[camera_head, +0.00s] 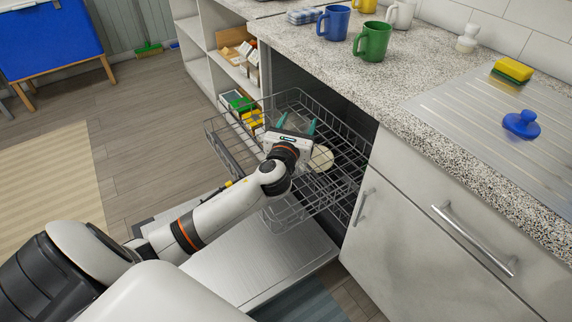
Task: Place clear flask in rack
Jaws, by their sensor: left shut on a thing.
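My left gripper (298,120) reaches in from the left over the wire rack (218,146), which is pulled out of the open dishwasher. Its teal fingers are shut on a faint see-through thing between them, which looks like the clear flask (297,122). The flask is mostly hidden by the gripper body, and its outline is hard to make out. I cannot tell whether it touches the rack wires. A pale round dish (321,158) sits in the rack just right of my gripper. My right gripper is not in view.
The speckled counter (412,62) overhangs the rack's right side. It holds a blue mug (334,23), a green mug (373,42), a sponge (512,72) and a blue stopper-like thing (521,124). The open dishwasher door (265,262) lies below. Shelves with boxes stand behind.

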